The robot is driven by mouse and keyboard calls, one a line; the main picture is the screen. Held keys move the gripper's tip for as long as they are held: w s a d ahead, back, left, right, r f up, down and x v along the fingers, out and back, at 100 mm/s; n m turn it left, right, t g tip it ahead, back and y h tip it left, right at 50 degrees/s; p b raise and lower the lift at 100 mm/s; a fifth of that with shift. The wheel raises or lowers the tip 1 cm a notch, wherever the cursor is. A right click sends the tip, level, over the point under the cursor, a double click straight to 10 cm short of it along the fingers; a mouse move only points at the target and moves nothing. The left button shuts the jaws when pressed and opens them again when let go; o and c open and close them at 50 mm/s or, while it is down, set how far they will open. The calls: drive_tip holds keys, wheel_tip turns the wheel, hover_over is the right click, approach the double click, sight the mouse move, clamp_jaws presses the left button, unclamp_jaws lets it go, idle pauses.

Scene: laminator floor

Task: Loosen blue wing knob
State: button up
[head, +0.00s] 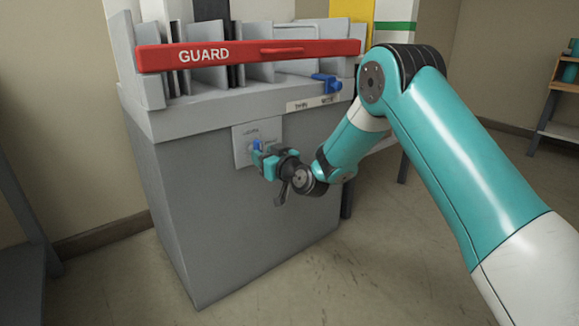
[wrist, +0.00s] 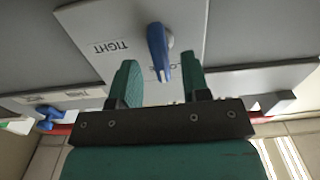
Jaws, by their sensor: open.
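A blue wing knob (wrist: 158,52) sits on a light grey plate (wrist: 100,22) marked TIGHT, which reads upside down in the wrist view. The knob's wing points toward the gap between my fingertips. In the head view the knob (head: 257,145) shows on the front of the grey machine, partly hidden by my gripper (head: 263,158). My gripper (wrist: 160,74) is open, with one green finger on each side of the wing's near end. A gap shows on both sides. I cannot tell how deep the fingers reach around it.
A red GUARD bar (head: 250,54) crosses the top of the grey machine (head: 230,230). A second blue knob or handle (head: 326,83) sits under its right end, above a white label (head: 313,103). Open floor (head: 400,260) lies right of the machine.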

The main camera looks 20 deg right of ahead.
drive_tip(key=b+v, duration=0.4)
drive_tip(key=v, duration=1)
drive_tip(key=shift+b, duration=0.4)
drive_tip(key=shift+r, duration=0.1)
